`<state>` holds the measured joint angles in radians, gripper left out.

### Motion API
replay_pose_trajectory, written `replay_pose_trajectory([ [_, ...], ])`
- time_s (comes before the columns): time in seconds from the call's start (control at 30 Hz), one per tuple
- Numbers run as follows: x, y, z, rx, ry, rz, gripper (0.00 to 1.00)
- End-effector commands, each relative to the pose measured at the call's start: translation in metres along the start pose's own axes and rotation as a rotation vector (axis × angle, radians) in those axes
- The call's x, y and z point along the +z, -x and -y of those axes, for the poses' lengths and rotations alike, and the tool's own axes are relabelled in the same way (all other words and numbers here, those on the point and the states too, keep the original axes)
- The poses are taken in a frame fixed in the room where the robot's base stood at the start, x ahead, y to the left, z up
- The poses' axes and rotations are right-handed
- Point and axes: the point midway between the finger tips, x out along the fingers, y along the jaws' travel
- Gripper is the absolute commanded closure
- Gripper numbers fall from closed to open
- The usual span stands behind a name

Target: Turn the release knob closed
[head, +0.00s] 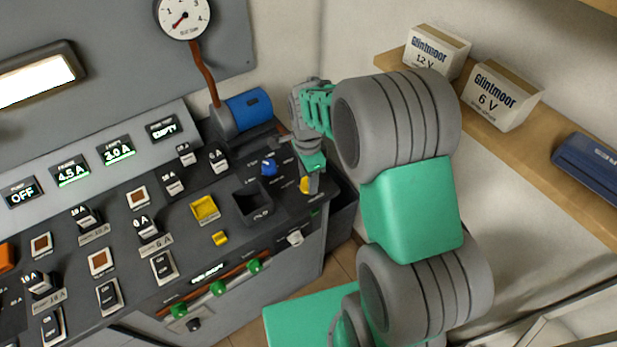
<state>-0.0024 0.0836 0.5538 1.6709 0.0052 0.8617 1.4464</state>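A small yellow knob (304,186) sits at the right end of the dark sloping panel, partly hidden by my gripper. A blue knob (269,168) stands to its left. I cannot read the labels, so I cannot tell which is the release knob or how it is set. My gripper (312,183) points down at the panel's right end, right beside the yellow knob. Its fingers are small and partly covered, so I cannot tell whether they are open, or touching the knob.
A dark square well (255,204) and a yellow tray (205,208) are left of my gripper. A blue cylinder (248,109) and a gauge (184,16) stand behind. Switches crowd the panel's left. A shelf (573,185) with boxes (500,96) runs along the right wall.

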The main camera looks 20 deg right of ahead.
Motion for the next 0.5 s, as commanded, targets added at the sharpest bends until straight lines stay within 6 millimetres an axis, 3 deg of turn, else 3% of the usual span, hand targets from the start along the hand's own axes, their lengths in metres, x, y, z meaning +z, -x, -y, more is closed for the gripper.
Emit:
replay_pose_trajectory([
  [0.5,0.0,0.0004,0.0,0.0,0.0,0.0,0.99],
])
